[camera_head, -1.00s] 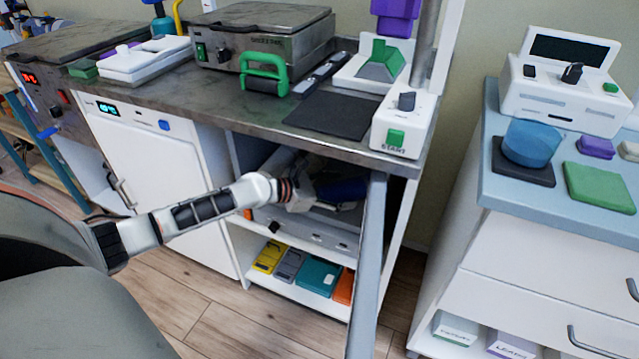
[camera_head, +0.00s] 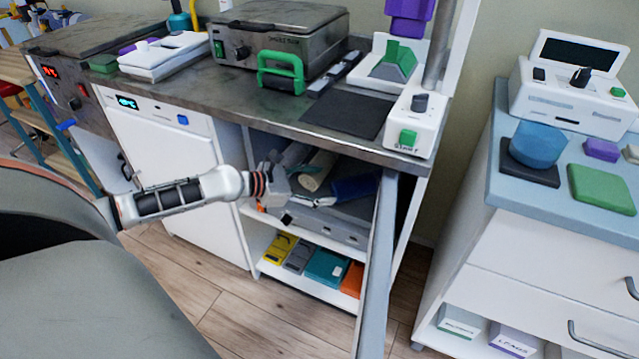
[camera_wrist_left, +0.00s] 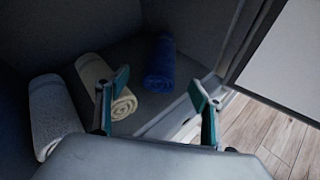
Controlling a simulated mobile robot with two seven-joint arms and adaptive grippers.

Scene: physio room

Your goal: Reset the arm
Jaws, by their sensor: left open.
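My left arm reaches in from the left to the open shelf under the counter. My left gripper (camera_head: 277,184) is at the shelf's opening. In the left wrist view its two teal-edged fingers (camera_wrist_left: 158,85) are apart, with nothing held between them. Beyond them lie a grey rolled towel (camera_wrist_left: 50,114), a cream rolled towel (camera_wrist_left: 98,80) and a blue rolled towel (camera_wrist_left: 160,62). The left finger overlaps the cream towel in that view. The head view also shows the cream towel (camera_head: 318,169) and the blue towel (camera_head: 356,187). My right gripper is not in view.
The steel counter (camera_head: 238,108) lies above the arm, and a grey post (camera_head: 377,270) stands right of the shelf. A lower shelf (camera_head: 300,284) holds several coloured boxes. A white drawer cabinet (camera_head: 545,255) stands at right. Wooden floor (camera_head: 185,285) is clear below the arm.

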